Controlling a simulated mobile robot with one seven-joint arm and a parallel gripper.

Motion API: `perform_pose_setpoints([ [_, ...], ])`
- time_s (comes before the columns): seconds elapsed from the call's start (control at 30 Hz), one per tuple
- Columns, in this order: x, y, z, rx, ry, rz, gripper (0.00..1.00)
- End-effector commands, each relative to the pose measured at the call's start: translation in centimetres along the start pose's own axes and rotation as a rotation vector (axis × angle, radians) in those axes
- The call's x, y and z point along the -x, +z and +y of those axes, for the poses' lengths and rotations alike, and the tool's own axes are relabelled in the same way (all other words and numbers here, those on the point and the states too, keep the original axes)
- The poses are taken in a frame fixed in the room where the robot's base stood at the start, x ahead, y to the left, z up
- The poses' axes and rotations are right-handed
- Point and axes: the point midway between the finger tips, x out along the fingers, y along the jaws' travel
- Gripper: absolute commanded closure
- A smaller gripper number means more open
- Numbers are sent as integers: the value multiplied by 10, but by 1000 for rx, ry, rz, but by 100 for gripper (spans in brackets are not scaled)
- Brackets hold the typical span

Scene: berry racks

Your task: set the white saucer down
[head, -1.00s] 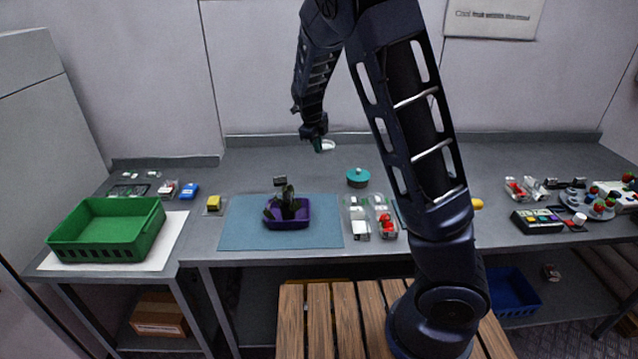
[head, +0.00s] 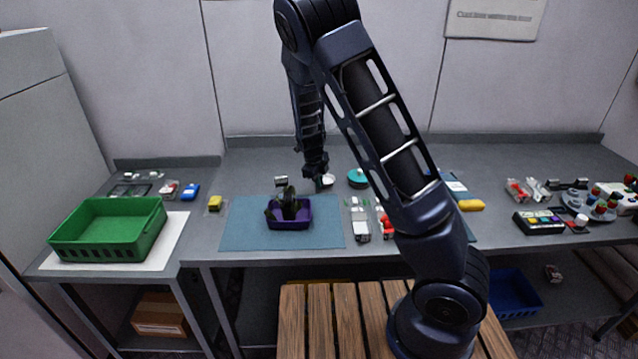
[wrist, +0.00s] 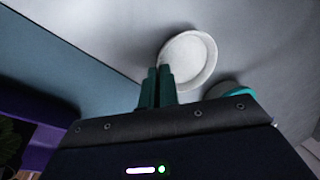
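The white saucer (head: 328,180) is at my gripper (head: 319,184), over the grey bench behind the blue mat and left of a teal-lidded pot (head: 358,179). In the wrist view the saucer (wrist: 190,62) is a round white dish at the tips of my teal fingers (wrist: 158,88). The fingers are close together on its near rim. A soft shadow shows on the bench beside it. I cannot tell whether its underside touches the bench.
A blue mat (head: 240,230) with a purple tray (head: 289,224) holding dark things lies in front. The teal lid also shows close to the saucer in the wrist view (wrist: 238,91). Clear berry boxes (head: 358,217) stand right of the mat. The bench behind is clear.

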Motion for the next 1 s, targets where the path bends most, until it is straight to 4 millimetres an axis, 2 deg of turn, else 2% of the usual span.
perform_pose_setpoints([
  [0.1,-8,0,2,0,0,1,100],
  [0.43,-10,0,2,0,0,0,100],
  [0.5,-10,0,2,0,0,0,85],
  [0.57,-9,0,2,0,0,0,75],
  [0.87,-9,0,3,1,1,0,75],
  [1.0,-2,1,3,2,0,-2,75],
])
